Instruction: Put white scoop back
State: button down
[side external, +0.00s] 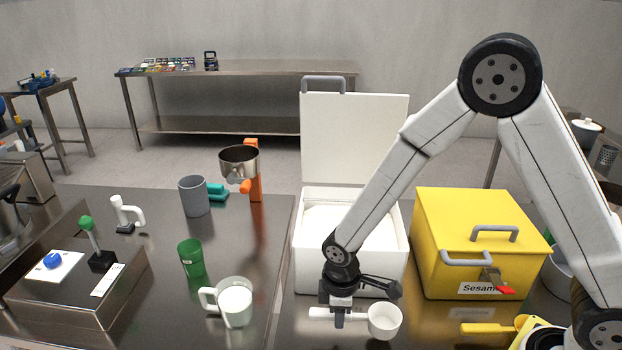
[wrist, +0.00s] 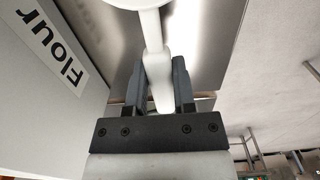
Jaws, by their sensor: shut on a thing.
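The white scoop (side external: 384,322) is in front of the open white box, its cup to the right of my gripper (side external: 339,314) in the side view. My gripper is shut on the scoop's handle. In the wrist view, the handle (wrist: 154,62) runs between the two fingers of my gripper (wrist: 163,82), with part of the cup at the top edge. The white box (side external: 350,256) has its lid (side external: 354,138) raised, and pale contents show inside. In the wrist view its wall carries a "Flour" label (wrist: 48,50). Whether the scoop touches the table is unclear.
A closed yellow box (side external: 440,268) labelled "Sesam" stands right of the white box, with a yellow scoop (side external: 488,328) in front. A white-filled clear jug (side external: 233,302), green cup (side external: 191,258) and grey cup (side external: 194,196) stand to the left.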

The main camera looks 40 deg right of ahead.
jog(key=shift+f, duration=1.6)
jog(key=shift+f, duration=0.15)
jog(key=shift+c, duration=2.2)
grip_release()
jog(key=shift+r, duration=6.15)
jog(key=shift+s+d+r+m, duration=0.1)
jog(key=shift+d+m, duration=0.2)
jog(key=shift+d, duration=0.1)
jog(key=s+d+r+m+t, duration=0.1)
jog(key=s+d+m+t, duration=0.1)
jog(key=s+d+m, duration=0.4)
jog(key=d+m, duration=0.2)
jog(key=d, duration=0.1)
jog(key=shift+s+d+r+t, duration=0.2)
jog(key=shift+s+d+t, duration=0.15)
jog(key=shift+d+t, duration=0.05)
